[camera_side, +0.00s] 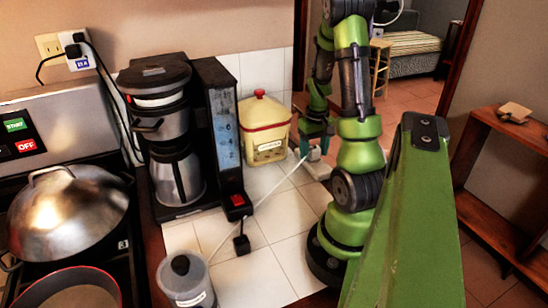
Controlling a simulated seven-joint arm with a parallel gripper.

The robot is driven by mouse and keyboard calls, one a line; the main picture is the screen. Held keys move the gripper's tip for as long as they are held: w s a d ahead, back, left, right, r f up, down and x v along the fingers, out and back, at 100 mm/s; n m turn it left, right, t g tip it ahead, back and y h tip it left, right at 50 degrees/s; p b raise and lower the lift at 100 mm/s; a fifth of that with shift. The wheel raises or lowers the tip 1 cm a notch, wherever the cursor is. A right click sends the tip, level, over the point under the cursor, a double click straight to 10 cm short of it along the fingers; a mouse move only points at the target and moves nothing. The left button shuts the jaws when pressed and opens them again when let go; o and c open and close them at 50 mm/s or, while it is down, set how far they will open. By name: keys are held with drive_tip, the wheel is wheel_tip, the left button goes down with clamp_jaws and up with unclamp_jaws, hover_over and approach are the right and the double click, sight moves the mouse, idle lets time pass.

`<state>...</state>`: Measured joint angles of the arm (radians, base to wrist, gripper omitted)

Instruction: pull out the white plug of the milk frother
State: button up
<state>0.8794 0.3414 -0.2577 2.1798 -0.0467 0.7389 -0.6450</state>
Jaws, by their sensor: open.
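The white plug (314,154) sits at a pale power strip (318,171) on the tiled counter, near the canister. A white cord (277,189) runs from it down and left towards the milk frother (187,281), a small translucent jar with a black-knobbed lid at the front. My gripper (316,143) is green and open, pointing down just above the plug, with its fingers close to it. I cannot tell whether the fingers touch the plug. The fingertips are small and partly hidden.
A black coffee maker (160,130) stands on the left, beside a cream canister with a red knob (264,128). A black plug (242,244) lies loose on the tiles. A stove with a domed lid (68,208) is far left. Bare tiles lie in the middle.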

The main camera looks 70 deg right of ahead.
sight(314, 147)
idle(0.9)
clamp_jaws()
drive_tip(key=shift+r, duration=3.05)
